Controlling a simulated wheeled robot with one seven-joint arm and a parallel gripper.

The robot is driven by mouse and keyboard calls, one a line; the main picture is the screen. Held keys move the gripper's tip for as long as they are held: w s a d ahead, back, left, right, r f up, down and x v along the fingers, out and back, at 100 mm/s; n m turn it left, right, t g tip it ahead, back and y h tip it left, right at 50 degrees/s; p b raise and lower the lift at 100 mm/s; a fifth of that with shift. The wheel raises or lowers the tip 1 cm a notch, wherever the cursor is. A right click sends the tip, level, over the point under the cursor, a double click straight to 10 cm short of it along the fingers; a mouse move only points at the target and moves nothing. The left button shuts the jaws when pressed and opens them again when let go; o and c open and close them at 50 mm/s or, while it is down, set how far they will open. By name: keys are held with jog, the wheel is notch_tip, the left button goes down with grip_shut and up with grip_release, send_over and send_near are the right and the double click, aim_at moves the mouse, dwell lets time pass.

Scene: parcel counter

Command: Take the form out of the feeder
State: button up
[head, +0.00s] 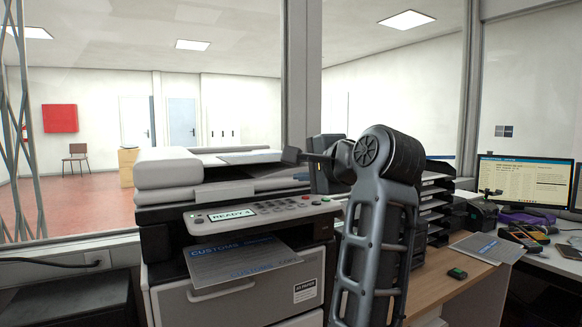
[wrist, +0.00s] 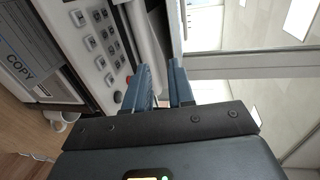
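A pale flat sheet, seemingly the form (head: 252,157), lies in the feeder (head: 170,168) on top of the copier. Its right end is close to my gripper (head: 293,156), which comes in from the right at about the same height. In the wrist view my gripper (wrist: 160,72) has its two fingers apart with a gap between them, facing the white feeder edge (wrist: 150,32). I see no sheet clearly held between them. A customs sheet marked COPY (head: 242,260) lies in the copier's front output tray; part of it also shows in the wrist view (wrist: 22,62).
The copier's button panel (head: 262,210), with a lit READY display, is just below my gripper. Black stacked trays (head: 432,205) stand right of my arm. Window posts rise behind the copier.

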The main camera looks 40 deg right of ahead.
jog(key=x, duration=0.2)
jog(key=r+x, duration=0.1)
jog(key=x, duration=0.2)
jog(key=b+x, duration=0.1)
jog(key=x, duration=0.2)
jog(key=shift+w+d+r, duration=0.15)
jog(key=shift+w+r, duration=0.25)
jog(key=shift+r+x, duration=0.2)
jog(key=shift+x, duration=1.3)
grip_shut()
